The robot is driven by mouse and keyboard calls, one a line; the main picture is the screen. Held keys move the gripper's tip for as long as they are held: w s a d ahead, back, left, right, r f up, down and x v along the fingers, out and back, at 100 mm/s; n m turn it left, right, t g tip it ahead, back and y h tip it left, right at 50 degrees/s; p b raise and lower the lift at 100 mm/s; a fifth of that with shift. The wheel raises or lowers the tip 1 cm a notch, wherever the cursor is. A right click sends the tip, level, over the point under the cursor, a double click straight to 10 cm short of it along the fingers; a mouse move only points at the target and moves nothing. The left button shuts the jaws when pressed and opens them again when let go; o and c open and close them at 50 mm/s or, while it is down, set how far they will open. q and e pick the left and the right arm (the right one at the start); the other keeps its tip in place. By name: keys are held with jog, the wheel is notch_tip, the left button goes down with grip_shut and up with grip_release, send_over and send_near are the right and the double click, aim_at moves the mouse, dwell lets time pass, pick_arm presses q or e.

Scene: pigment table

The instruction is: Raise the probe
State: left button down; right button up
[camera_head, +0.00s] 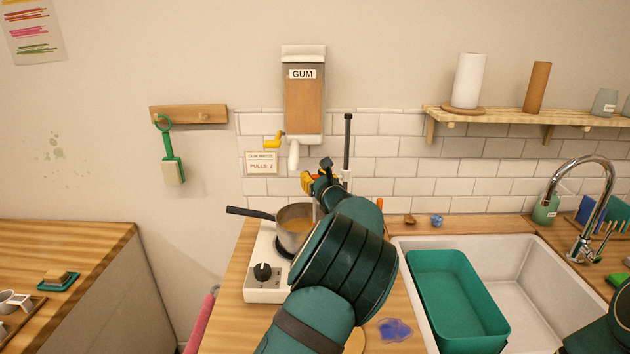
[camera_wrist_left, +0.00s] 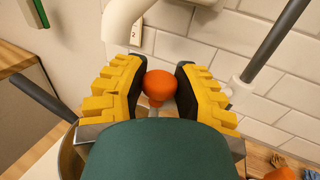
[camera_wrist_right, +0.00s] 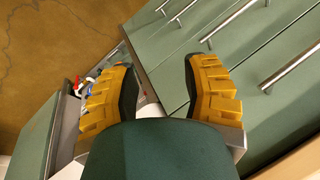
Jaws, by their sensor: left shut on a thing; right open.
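My left gripper (camera_head: 318,180) is over the pot on the hotplate. In the left wrist view my left gripper (camera_wrist_left: 160,88) is shut on a round orange knob (camera_wrist_left: 159,85), which looks like the top of the probe. The probe's lower part is mostly hidden by the gripper; a thin pale shaft seems to run down to the pot. The steel pot (camera_head: 291,238) holds brownish liquid and sits on the white hotplate (camera_head: 262,290). My right gripper (camera_wrist_right: 160,85) is open and empty, in front of green drawers (camera_wrist_right: 215,50).
The gum dispenser (camera_head: 304,100) hangs on the wall just behind the left gripper. A dark upright rod (camera_head: 347,145) stands close to the gripper's right. The sink with a green tub (camera_head: 455,300) is to the right. A green-handled tool (camera_head: 171,155) hangs at left.

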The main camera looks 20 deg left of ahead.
pick_arm(q)
notch_tip(320, 180, up, 16)
jog(key=p, duration=0.9)
jog(key=shift+f, duration=0.15)
jog(key=c, duration=0.7)
grip_release()
jog(key=shift+o, duration=0.2)
jog(key=shift+f, duration=0.1)
jog(key=v, duration=1.2)
